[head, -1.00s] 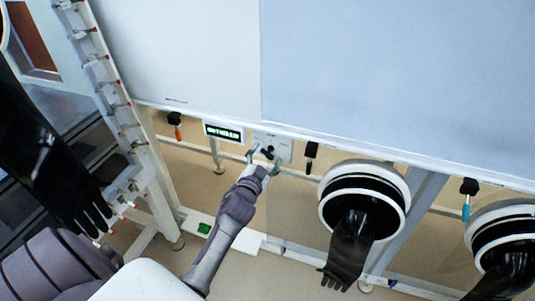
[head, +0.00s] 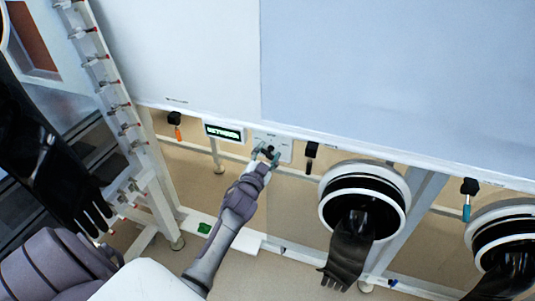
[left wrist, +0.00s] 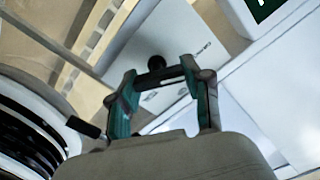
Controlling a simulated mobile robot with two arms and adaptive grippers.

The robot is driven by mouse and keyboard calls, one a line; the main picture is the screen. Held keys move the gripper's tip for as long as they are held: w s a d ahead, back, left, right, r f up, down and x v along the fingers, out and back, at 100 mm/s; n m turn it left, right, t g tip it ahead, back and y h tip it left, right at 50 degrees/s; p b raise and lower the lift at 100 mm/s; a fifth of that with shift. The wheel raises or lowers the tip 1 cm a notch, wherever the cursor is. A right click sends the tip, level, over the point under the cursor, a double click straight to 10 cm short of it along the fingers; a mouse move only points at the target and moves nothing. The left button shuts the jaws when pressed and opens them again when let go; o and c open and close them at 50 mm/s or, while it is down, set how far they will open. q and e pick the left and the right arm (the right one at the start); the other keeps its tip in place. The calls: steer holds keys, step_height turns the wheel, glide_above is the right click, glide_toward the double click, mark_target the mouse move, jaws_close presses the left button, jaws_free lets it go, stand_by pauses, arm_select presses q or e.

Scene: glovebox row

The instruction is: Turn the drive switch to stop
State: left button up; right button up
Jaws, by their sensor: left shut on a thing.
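The drive switch is a black knob (head: 269,149) on a pale plate (head: 285,150) under the lower edge of the white panel. In the left wrist view the knob (left wrist: 156,63) shows between the fingertips, with the plate (left wrist: 170,95) behind it. My left gripper (head: 266,155) is at the knob, its green-padded fingers on either side of it. In the left wrist view the gripper (left wrist: 158,70) is shut on the knob. The fingers partly hide the knob in the head view, and its pointing direction is too small to tell. My right gripper is not in view.
A small display with green text (head: 224,132) is left of the plate. An orange-handled item (head: 176,127) and a black one (head: 311,155) hang nearby. A round glove port (head: 325,215) with a dangling black glove (head: 348,255) stands to the right.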

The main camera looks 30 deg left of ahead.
arm_select(q)
steer(key=shift+m, duration=0.3)
steer(key=shift+d+m, duration=0.1)
steer(key=shift+m, duration=2.4)
steer(key=o, duration=1.2)
steer(key=v, duration=1.2)
steer(key=shift+d, duration=0.1)
